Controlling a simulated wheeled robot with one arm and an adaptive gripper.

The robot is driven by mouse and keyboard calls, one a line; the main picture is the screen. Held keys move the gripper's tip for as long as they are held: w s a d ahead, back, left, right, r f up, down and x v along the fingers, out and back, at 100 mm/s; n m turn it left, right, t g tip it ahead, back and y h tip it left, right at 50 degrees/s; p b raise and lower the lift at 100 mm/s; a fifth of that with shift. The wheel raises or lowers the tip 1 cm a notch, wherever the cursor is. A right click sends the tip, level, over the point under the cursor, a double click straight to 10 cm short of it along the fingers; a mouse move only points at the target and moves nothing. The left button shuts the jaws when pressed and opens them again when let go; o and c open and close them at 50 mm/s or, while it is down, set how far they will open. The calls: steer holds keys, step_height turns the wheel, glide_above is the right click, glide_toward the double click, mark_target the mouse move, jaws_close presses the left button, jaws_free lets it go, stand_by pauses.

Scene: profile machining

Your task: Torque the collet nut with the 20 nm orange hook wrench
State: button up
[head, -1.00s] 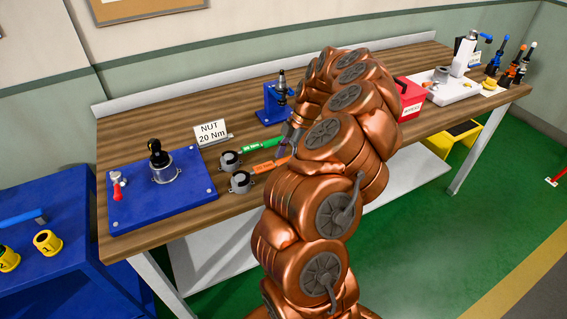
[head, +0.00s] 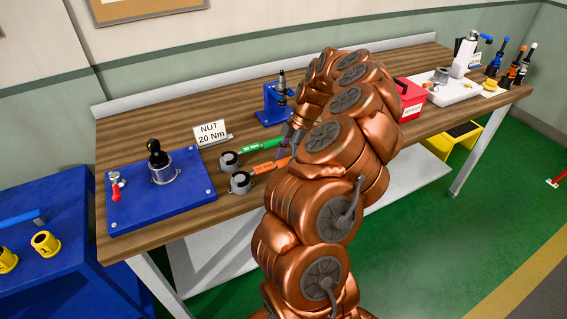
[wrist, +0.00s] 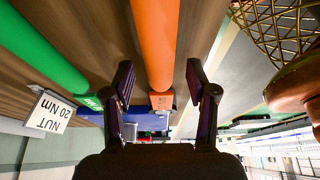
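The orange hook wrench (head: 268,167) lies on the bench with its round hook head at left. Its orange handle (wrist: 155,45) runs between my two fingers in the wrist view. My gripper (wrist: 158,82) is open, with a gap on each side of the handle. In the head view my gripper (head: 289,138) is partly hidden behind my arm. The tool holder with the black tool (head: 158,160) stands upright in the blue fixture plate (head: 190,188). I cannot clearly make out the collet nut on it.
A green wrench (head: 258,145) lies just behind the orange one, close to my gripper; its handle (wrist: 45,55) shows in the wrist view. A "NUT 20 Nm" sign (head: 211,133) stands behind. A blue stand (head: 272,108) and a red box (head: 409,99) are farther right.

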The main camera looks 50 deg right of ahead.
mark_target(281, 161)
jaws_close()
steer(key=shift+r+p, duration=0.5)
steer(key=shift+p, duration=0.6)
steer(key=shift+b, duration=0.65)
steer(key=shift+r+b, duration=0.75)
steer(key=shift+r, duration=0.75)
steer(key=s+a+r+b, duration=0.1)
steer(key=s+a+b, duration=0.5)
steer(key=s+a, duration=0.4)
steer(key=shift+s+a+r, duration=0.25)
steer(key=shift+a+r, duration=0.05)
steer(key=shift+a, duration=0.7)
